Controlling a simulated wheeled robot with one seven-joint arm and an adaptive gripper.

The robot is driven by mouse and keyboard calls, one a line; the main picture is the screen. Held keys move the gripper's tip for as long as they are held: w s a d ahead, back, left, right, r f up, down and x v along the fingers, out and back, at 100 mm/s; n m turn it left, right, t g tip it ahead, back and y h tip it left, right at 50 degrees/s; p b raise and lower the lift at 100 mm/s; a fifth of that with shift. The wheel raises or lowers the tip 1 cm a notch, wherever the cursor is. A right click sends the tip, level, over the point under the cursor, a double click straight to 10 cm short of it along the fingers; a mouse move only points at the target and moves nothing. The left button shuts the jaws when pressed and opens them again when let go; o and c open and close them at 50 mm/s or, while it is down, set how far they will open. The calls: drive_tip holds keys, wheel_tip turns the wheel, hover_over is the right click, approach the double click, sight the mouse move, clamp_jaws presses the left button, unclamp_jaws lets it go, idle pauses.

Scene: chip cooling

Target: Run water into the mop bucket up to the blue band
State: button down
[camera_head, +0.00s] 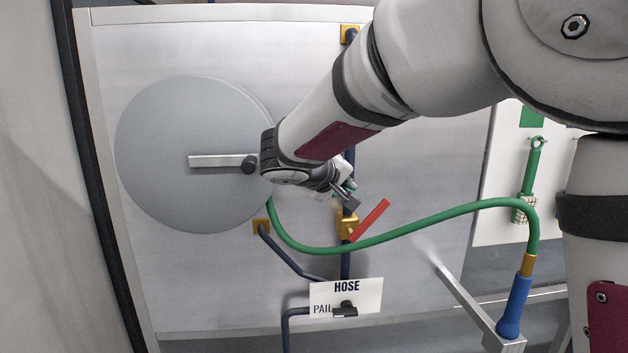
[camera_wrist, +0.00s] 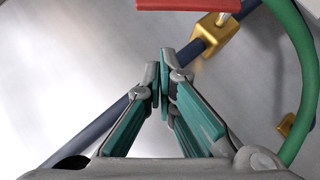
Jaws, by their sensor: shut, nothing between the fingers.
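A brass valve (camera_head: 347,227) sits on the dark blue vertical pipe, with a red lever (camera_head: 373,217) slanting up to the right, off the pipe's line. The wrist view shows the brass valve (camera_wrist: 215,32) and red lever (camera_wrist: 188,4) beyond my fingertips. My gripper (camera_head: 352,203) is shut and empty just above the valve, apart from the lever; its fingertips meet in the wrist view (camera_wrist: 161,72). Below is a plate (camera_head: 373,291) marked HOSE and PAIL with a black knob (camera_head: 345,310); its exact setting is unclear. No mop bucket or blue band is in view.
A green hose (camera_head: 420,222) runs from a grey reel (camera_head: 165,140) with a crank handle (camera_head: 222,160) to a blue nozzle (camera_head: 513,307) at right, passing just below the valve. A metal bar (camera_head: 465,300) juts out at lower right.

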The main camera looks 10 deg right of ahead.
sight(367, 218)
drive_tip(key=w+d+f+p, duration=0.1)
drive_tip(key=w+d+f, duration=0.1)
drive_tip(key=d+f, duration=0.2)
drive_tip(key=shift+d, duration=0.4)
drive_tip(key=shift+d, duration=0.1)
drive_tip(key=shift+d+f+y, duration=0.1)
drive_tip(key=shift+d+y, duration=0.15)
drive_tip(key=shift+y, duration=0.05)
